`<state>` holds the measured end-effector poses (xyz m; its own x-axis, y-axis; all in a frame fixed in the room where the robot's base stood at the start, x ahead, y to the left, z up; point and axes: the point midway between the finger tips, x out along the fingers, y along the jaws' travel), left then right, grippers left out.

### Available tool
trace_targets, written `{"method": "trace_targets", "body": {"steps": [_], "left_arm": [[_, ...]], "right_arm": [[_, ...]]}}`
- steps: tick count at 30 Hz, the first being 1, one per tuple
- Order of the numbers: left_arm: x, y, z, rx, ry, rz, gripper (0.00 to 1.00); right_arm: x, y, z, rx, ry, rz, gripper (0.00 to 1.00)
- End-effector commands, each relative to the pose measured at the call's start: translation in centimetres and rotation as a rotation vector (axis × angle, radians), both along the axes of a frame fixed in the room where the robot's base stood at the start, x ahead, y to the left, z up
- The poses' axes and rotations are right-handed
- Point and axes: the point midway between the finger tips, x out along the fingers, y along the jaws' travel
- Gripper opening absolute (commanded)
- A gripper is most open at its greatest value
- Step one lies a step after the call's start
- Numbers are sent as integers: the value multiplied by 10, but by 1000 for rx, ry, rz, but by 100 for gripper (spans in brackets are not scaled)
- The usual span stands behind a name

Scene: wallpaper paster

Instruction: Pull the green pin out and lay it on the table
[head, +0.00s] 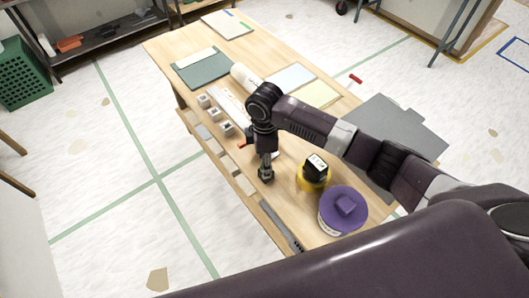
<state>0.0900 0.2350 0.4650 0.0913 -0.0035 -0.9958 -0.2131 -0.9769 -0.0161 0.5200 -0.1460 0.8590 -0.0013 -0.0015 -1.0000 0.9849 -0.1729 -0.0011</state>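The wooden table (165,57) runs diagonally through the head view. I cannot make out a green pin clearly. Several small white blocks (214,114) stand in a row along the table's left side, with a small red piece (242,144) near the end of the row. My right gripper (266,176) points down over the near part of the table, just beyond that red piece. Its fingers are small and dark, so whether they are open or hold anything is unclear. My arm hides part of the table. My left gripper is out of view.
A purple-lidded tub (343,211) and a yellow round thing with a black block (316,168) stand right of my gripper.

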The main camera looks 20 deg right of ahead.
Motion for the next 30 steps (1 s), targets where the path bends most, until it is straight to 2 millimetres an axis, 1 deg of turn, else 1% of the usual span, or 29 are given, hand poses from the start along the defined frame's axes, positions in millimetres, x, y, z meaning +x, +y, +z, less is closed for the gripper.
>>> {"method": "trace_targets", "body": {"steps": [3, 6, 10, 16, 17, 28, 29, 30], "left_arm": [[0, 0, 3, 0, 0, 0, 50], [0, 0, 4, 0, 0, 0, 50], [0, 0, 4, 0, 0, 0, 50], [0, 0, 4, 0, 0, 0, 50], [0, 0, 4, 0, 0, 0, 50], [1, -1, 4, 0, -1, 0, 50], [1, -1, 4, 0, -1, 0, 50], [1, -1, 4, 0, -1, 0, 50]], "right_arm": [[0, 1, -14, 0, 1, -1, 46], [0, 1, -22, 1, 0, 0, 46], [0, 1, -27, 0, -1, 0, 46], [0, 1, -27, 1, -1, 0, 46], [0, 1, -27, 1, -1, 0, 44], [0, 1, -27, 1, -2, 0, 4], [0, 1, -27, 1, -2, 0, 24], [0, 0, -27, 1, -2, -1, 20]]}}
